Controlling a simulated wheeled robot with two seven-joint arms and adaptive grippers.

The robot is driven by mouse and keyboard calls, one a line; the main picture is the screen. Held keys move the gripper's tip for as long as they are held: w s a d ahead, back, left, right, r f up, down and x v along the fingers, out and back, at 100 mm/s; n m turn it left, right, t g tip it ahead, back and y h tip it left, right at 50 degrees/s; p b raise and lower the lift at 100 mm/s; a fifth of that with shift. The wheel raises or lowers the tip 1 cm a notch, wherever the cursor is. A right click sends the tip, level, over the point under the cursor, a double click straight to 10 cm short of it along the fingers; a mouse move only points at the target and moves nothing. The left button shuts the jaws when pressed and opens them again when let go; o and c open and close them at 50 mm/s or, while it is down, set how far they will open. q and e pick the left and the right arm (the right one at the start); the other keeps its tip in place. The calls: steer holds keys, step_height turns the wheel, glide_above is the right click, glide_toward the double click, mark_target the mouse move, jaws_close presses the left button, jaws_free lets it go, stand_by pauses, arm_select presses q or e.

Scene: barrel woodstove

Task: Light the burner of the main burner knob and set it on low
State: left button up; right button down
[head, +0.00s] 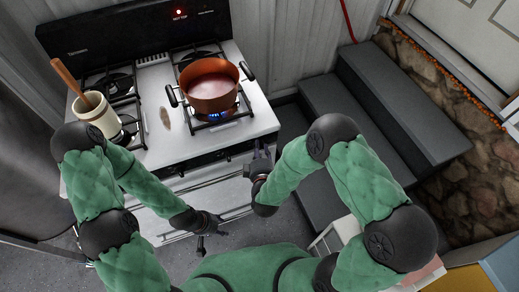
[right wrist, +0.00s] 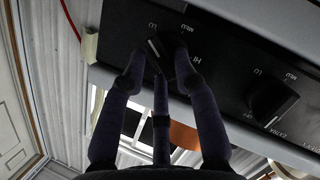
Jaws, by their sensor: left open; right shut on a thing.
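The stove (head: 262,117) stands at upper left in the head view. An orange-brown pot (head: 211,88) sits on its front right burner, with a blue flame (head: 215,115) showing under the pot's front. My right gripper (head: 262,155) is at the right end of the stove's front. In the right wrist view its fingers (right wrist: 160,52) are shut around a black knob (right wrist: 154,46) on the black control panel (right wrist: 215,70); the fingers partly hide the knob and its setting. My left gripper (head: 214,232) is open and empty, low in front of the stove and apart from it.
A second knob (right wrist: 272,103) is beside the held one. A cream crock (head: 95,115) with a wooden utensil (head: 70,80) stands on the stove's left side. Dark grey steps (head: 380,110) rise right of the stove. Open floor lies in front of it.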

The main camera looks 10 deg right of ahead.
steer(key=c, duration=1.2)
jaws_free()
steer(key=shift+s+d+f+g, duration=0.15)
steer(key=shift+s+f+g, duration=0.3)
steer(key=shift+f, duration=0.25)
steer(key=shift+o, duration=0.7)
steer(key=shift+w, duration=0.15)
steer(key=shift+w+r, duration=0.15)
steer(key=shift+r, duration=0.1)
steer(key=shift+r, duration=0.1)
steer(key=v, duration=1.2)
steer(key=shift+f, duration=0.35)
